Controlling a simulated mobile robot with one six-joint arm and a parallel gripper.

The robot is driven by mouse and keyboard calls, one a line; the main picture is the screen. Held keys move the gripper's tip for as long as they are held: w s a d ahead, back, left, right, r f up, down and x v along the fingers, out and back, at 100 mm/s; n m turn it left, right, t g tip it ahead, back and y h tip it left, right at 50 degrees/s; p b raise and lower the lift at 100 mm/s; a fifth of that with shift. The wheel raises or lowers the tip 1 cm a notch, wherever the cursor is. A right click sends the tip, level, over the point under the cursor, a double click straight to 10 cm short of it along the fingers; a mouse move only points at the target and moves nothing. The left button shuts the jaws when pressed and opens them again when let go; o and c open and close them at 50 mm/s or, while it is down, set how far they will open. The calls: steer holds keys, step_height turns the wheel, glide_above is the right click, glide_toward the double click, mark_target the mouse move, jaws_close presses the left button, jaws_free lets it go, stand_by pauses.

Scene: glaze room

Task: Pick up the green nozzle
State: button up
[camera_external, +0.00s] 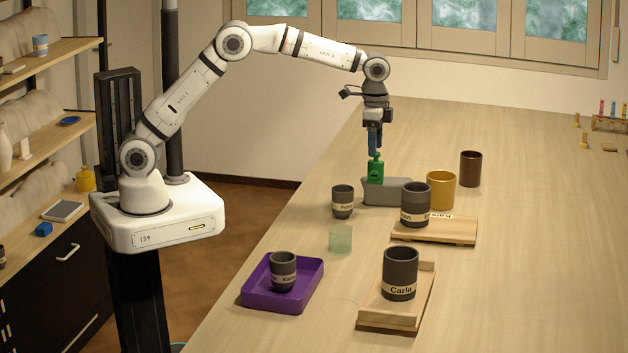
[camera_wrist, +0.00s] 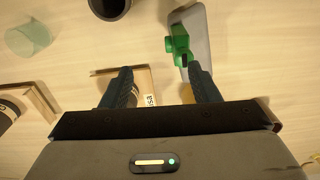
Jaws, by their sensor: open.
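The green nozzle (camera_external: 376,172) stands upright at the left end of a grey block-like holder (camera_external: 400,185) on the long table. My gripper (camera_external: 374,152) points down just above the nozzle's top, and a gap between them is hard to judge. In the wrist view my gripper (camera_wrist: 162,82) has its two dark fingers spread apart with nothing between them. The nozzle (camera_wrist: 180,42) lies ahead of the right fingertip there, on the grey holder (camera_wrist: 200,25).
A dark cup (camera_external: 342,202) stands left of the holder. Another dark cup (camera_external: 416,205) is close by its right, with a wooden tray (camera_external: 460,232), a mustard cup (camera_external: 441,190) and a brown cup (camera_external: 471,168). A translucent green cup (camera_external: 340,239) and purple tray (camera_external: 256,293) are nearer. The table's right side is mostly clear.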

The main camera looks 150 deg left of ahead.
mark_target(376, 162)
steer(key=shift+s+a+f, duration=0.35)
steer(key=shift+s+a, duration=0.15)
steer(key=shift+a, duration=0.05)
steer(key=shift+s+a+f, duration=0.35)
steer(key=shift+s+a, duration=0.1)
steer(key=shift+a, duration=0.1)
steer(key=f, duration=0.2)
steer(key=f+p, duration=0.1)
steer(key=f, duration=0.2)
steer(key=f+p, duration=0.1)
steer(key=f, duration=0.1)
steer(key=shift+d+f, duration=0.25)
steer(key=shift+f, duration=0.05)
steer(key=shift+c, duration=0.2)
steer(key=c, duration=1.1)
steer(key=shift+r, duration=0.15)
step_height(376, 162, up, 9)
steer(key=shift+r+b, duration=0.2)
steer(key=shift+b, duration=0.9)
step_height(376, 162, down, 9)
steer(key=shift+f+p, duration=0.2)
steer(key=shift+p, duration=0.75)
